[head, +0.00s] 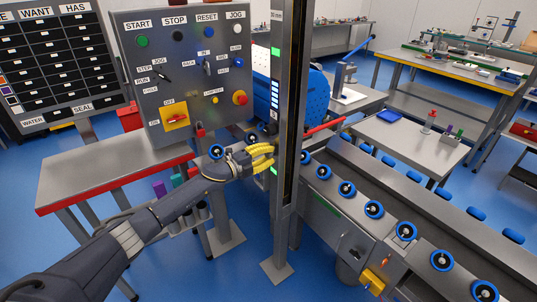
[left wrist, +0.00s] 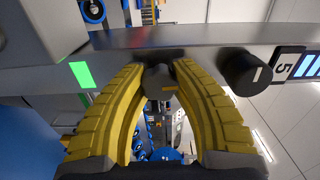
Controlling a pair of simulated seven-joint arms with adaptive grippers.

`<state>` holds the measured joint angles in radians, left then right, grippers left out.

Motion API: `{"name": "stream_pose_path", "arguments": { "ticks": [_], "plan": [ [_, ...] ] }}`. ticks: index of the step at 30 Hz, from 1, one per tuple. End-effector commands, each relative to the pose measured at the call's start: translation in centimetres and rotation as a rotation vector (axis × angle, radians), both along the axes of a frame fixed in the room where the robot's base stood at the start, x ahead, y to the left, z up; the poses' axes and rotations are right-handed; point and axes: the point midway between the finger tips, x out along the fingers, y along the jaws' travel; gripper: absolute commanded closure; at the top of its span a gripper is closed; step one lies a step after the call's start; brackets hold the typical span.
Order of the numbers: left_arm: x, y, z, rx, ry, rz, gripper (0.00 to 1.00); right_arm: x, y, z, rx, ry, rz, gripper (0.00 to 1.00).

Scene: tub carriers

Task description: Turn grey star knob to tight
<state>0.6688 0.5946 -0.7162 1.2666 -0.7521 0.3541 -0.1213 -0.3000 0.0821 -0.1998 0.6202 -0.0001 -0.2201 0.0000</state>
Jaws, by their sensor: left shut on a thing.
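My left gripper (head: 268,156) reaches in from the left to the tall grey post (head: 283,215) in the head view. In the left wrist view the yellow fingers of the left gripper (left wrist: 160,70) close from both sides around a small dark grey knob (left wrist: 158,82) on the post's edge. The fingers hide most of its outline, so I cannot make out its star shape or how far it is turned. In the head view the knob is hidden behind the fingers. My right gripper is not in view.
A black round knob (left wrist: 245,72) with a white line sits beside the fingers. The control panel (head: 190,75) stands behind my left arm. A conveyor with several blue-rimmed rollers (head: 347,188) runs right of the post. A red lever (head: 322,127) sticks out near the post.

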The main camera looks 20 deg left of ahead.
Motion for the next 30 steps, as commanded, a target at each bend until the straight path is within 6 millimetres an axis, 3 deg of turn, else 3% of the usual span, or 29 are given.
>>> {"name": "stream_pose_path", "arguments": {
  "ticks": [1,21,22,30],
  "plan": [
    [-0.14,-0.70,0.35,0.005,-0.013,-0.014,1.00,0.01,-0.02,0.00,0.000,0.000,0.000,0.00],
    [-0.28,-0.89,0.06,0.043,-0.041,-0.017,1.00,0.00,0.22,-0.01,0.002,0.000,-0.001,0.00],
    [-0.28,-0.90,0.05,0.043,-0.041,-0.017,0.71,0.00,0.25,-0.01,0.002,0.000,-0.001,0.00],
    [-0.16,-0.48,-0.05,0.047,-0.040,-0.009,0.42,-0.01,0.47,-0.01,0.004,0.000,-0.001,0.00]
  ]
}}
